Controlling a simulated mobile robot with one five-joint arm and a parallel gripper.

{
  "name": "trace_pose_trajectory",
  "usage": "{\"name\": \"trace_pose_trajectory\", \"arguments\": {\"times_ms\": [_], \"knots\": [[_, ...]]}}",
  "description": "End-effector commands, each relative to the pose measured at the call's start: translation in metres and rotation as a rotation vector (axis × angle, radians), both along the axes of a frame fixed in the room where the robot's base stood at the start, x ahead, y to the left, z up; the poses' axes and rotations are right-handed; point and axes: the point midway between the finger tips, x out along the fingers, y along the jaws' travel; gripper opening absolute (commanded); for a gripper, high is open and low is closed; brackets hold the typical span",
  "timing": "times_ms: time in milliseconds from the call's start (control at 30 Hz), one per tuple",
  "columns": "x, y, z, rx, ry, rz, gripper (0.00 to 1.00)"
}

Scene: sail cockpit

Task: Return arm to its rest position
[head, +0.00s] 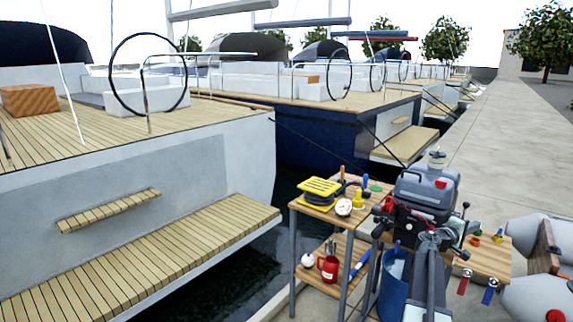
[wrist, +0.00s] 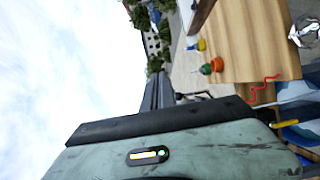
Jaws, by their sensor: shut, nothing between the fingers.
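My grey arm (head: 430,283) stands at the lower middle right of the head view, in front of a dark, cluttered cluster. The gripper end is hard to pick out there. In the wrist view, my gripper (wrist: 157,76) shows as two dark, narrow fingers lying together near the middle, shut and empty. They point past a wooden tabletop (wrist: 245,35), apart from it. A grey-green housing with a black edge and a small indicator light fills the bottom of that view and hides what is behind it.
A blue bucket (head: 393,288) is close by. A grey inflatable (head: 540,297) lies right. The quay (head: 510,140) behind looks clear.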

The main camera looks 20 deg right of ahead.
Motion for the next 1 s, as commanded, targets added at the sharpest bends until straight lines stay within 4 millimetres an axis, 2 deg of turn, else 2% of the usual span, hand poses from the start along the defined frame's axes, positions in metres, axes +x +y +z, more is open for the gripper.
{"name": "trace_pose_trajectory", "arguments": {"times_ms": [67, 367, 567, 633, 767, 867, 900, 967, 1000], "knots": [[0.004, 0.003, 0.0, 0.0, 0.0, 0.006, 0.0], [0.065, 0.047, 0.0, 0.0, 0.0, 0.09, 0.0], [0.118, 0.096, 0.0, 0.001, -0.001, 0.172, 0.0], [0.138, 0.12, -0.001, 0.007, -0.007, 0.208, 0.0], [0.181, 0.184, -0.01, 0.052, -0.041, 0.289, 0.0], [0.213, 0.257, -0.026, 0.135, -0.093, 0.351, 0.0], [0.222, 0.291, -0.035, 0.185, -0.118, 0.371, 0.0], [0.231, 0.34, -0.052, 0.275, -0.155, 0.388, 0.0], [0.233, 0.374, -0.065, 0.34, -0.177, 0.395, 0.0]]}}
